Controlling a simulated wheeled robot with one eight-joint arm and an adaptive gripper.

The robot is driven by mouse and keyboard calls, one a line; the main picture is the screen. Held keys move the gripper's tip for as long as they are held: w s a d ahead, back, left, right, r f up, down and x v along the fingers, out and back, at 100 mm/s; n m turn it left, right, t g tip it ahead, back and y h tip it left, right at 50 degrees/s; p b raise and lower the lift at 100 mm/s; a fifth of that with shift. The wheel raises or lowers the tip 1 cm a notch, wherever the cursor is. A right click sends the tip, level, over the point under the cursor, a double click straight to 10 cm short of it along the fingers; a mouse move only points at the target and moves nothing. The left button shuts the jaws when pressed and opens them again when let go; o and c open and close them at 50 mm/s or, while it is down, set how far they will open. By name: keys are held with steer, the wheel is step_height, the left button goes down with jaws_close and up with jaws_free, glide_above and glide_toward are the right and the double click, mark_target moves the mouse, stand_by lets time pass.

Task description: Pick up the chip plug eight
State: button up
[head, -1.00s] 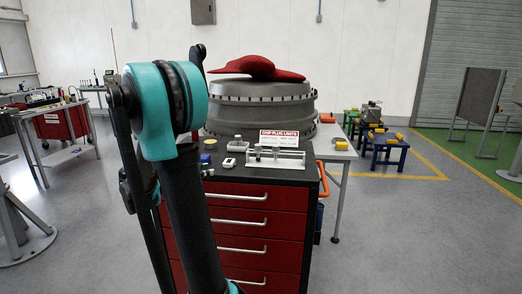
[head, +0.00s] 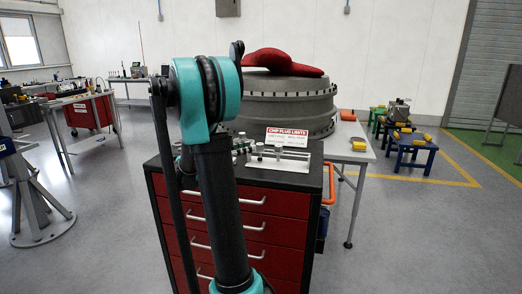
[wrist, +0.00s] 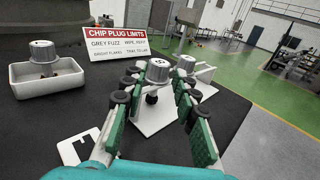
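A chip plug with a grey cap and dark stem (wrist: 158,70) stands on a white rack (wrist: 157,117) in the wrist view. A second grey-capped plug (wrist: 187,62) stands behind it to the right. A third plug (wrist: 42,51) sits in a white tray (wrist: 48,85) at left. No number is readable, so I cannot tell which is eight. My gripper (wrist: 158,82) is open, its green fingers with black pads on either side of the near plug; contact is not clear. In the head view my arm hides most of the gripper; the rack (head: 285,163) shows beside it.
The dark cart top (wrist: 40,130) holds a white card with a black mark (wrist: 80,149) and a "CHIP PLUG LIMITS" sign (wrist: 116,40). A large grey engine part with a red cover (head: 283,105) stands behind the red-drawer cart (head: 272,230).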

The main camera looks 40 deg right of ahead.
steer(key=d, duration=1)
steer(key=shift+s, duration=0.4)
jaws_close()
